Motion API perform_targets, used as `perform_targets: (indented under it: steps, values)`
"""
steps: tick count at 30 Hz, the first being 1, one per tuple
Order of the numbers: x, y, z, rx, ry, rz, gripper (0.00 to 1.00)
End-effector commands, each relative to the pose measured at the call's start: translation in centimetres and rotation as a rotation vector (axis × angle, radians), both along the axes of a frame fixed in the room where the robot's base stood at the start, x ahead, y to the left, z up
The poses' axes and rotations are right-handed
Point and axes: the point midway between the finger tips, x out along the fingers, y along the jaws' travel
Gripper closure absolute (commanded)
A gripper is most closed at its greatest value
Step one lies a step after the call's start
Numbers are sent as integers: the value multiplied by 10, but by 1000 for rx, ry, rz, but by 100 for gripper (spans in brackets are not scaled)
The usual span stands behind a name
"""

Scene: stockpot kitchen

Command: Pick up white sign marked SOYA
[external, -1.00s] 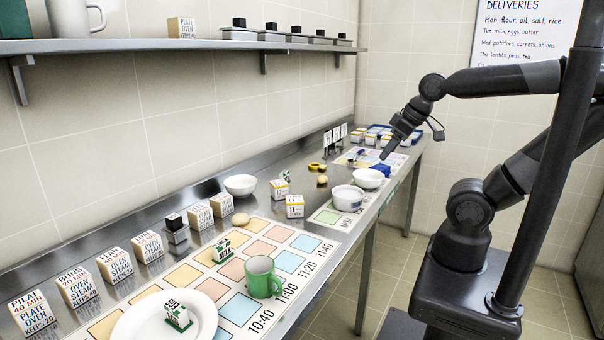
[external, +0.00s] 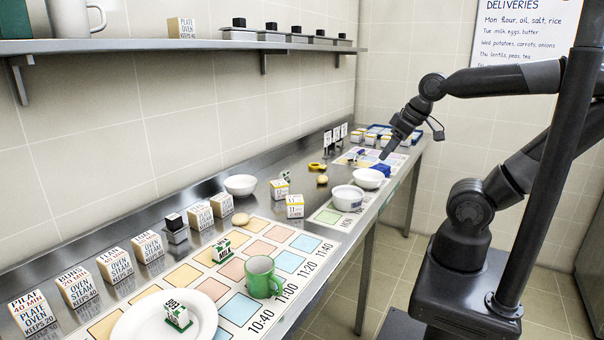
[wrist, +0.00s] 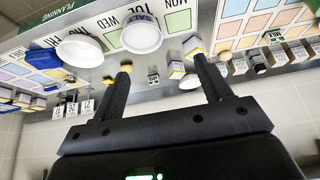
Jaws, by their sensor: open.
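A small white sign (external: 177,315) with a green base stands on the white plate (external: 136,330) at the near end of the counter. Its lettering looks like SOYA but is small and hard to read. My gripper (external: 385,154) is far from it, above the counter's far end near the white bowls. In the wrist view my gripper (wrist: 162,64) is open with nothing between its fingers. I cannot make out the sign on the plate in the wrist view.
A green mug (external: 263,277) stands beside the plate, and a MILK sign (external: 221,250) stands behind it on the coloured grid. Lettered blocks (external: 115,264) line the wall side. A white tub (external: 347,198) and bowl (external: 369,178) stand near my gripper. The shelf (external: 190,45) overhangs the counter.

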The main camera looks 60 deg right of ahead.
Motion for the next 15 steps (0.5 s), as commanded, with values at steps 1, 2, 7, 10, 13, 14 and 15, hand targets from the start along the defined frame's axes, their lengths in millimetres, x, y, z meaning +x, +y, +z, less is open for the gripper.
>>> perform_targets:
  steps: [1,2,7,10,13,14,15]
  values:
    - [0,0,0,0,0,0,29]
    - [0,0,0,0,0,0,29]
    - [1,0,1,0,1,0,29]
    - [11,-1,4,-3,5,1,29]
    - [31,-3,10,-8,13,2,29]
    - [40,-4,13,-10,15,4,29]
    - [52,-5,15,-13,19,5,29]
